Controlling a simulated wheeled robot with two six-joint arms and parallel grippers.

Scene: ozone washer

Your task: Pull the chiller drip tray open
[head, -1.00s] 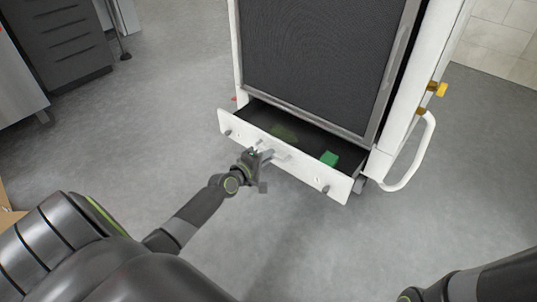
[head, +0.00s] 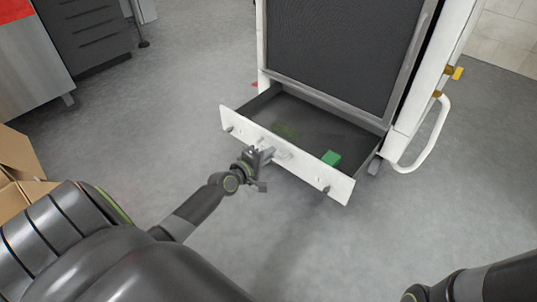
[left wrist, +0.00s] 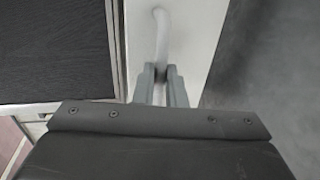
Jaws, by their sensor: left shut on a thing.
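The chiller drip tray (head: 338,187) is a dark drawer with a white front panel, low on the chiller (head: 340,50). It stands well out from the chiller, with its dark inside showing. In the left wrist view the handle (left wrist: 161,30) is a pale curved bar running between the fingers (left wrist: 161,78). My right gripper is out of view; only part of my right arm shows.
Grey floor in front of the tray is clear. A white curved rail (head: 428,145) stands at the chiller's right side. Cardboard boxes (head: 14,165) are at the left edge, with dark drawers (head: 85,30) and a metal cabinet (head: 30,75) behind.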

